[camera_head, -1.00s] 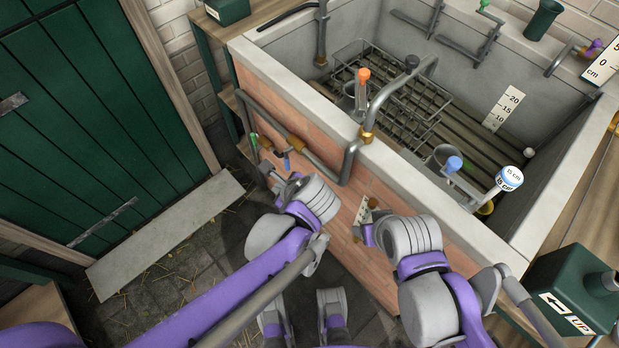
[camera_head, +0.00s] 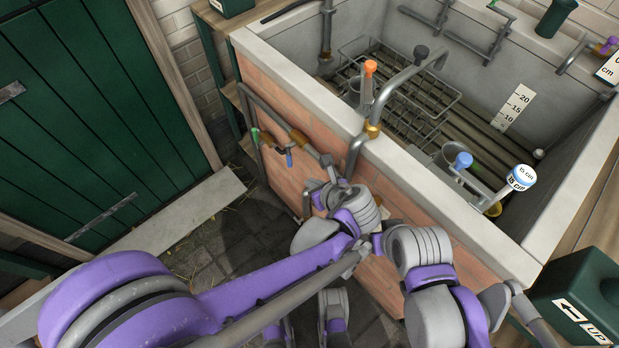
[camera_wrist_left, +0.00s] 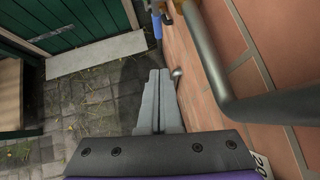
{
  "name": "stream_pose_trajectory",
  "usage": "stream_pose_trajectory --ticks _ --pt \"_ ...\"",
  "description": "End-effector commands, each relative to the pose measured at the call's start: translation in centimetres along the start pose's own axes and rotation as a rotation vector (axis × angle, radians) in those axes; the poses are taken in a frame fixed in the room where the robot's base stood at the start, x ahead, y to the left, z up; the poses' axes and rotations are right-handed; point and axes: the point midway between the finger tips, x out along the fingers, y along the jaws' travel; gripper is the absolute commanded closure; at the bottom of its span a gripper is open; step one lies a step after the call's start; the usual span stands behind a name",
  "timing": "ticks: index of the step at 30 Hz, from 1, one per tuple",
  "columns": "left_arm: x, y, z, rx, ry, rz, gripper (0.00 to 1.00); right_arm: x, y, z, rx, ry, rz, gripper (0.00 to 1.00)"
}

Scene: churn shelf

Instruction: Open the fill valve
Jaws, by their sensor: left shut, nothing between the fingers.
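On the pipe along the brick side of the vat are a blue lever (camera_head: 289,157) and a green handle (camera_head: 255,136), with brass fittings (camera_head: 298,139) on the pipe. No label shows which one is the fill valve. The blue lever is at the top of the left wrist view (camera_wrist_left: 157,25). My left gripper (camera_head: 308,203) is shut and empty beside the brick wall, to the right of the blue lever and apart from it. Its closed fingers show in the wrist view (camera_wrist_left: 158,80). My right gripper (camera_head: 376,244) is mostly hidden behind my left arm.
A grey pipe bend (camera_wrist_left: 222,80) stands close to my left gripper, on its right. The brick wall (camera_head: 284,100) borders it. A wire rack (camera_head: 405,95), an orange-topped handle (camera_head: 370,67) and a blue knob (camera_head: 463,160) are at the vat. The paved floor (camera_wrist_left: 85,110) is open on the left.

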Motion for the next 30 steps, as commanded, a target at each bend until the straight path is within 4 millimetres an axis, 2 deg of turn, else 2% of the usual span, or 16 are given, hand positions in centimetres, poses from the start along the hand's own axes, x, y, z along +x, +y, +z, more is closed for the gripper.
stream_pose_trajectory --ticks 3,11,13,18,30 --pt "2.9 0.1 -0.1 -0.003 0.001 0.004 1.00 0.8 0.0 0.3 0.000 -0.003 0.000 0.36" --pt "8.3 0.1 -0.1 -0.002 0.000 0.004 1.00 1.9 0.0 0.8 0.000 -0.007 0.000 0.36" --pt "8.9 0.1 1.0 -0.003 0.000 0.003 1.00 1.9 0.0 0.7 0.000 -0.007 0.000 0.36" --pt "10.2 0.1 2.4 -0.002 0.000 0.002 1.00 1.9 0.0 0.8 0.000 -0.007 0.000 0.36" --pt "10.5 0.0 2.8 0.000 0.000 0.000 1.00 1.9 0.0 0.8 0.000 -0.007 0.000 0.36"
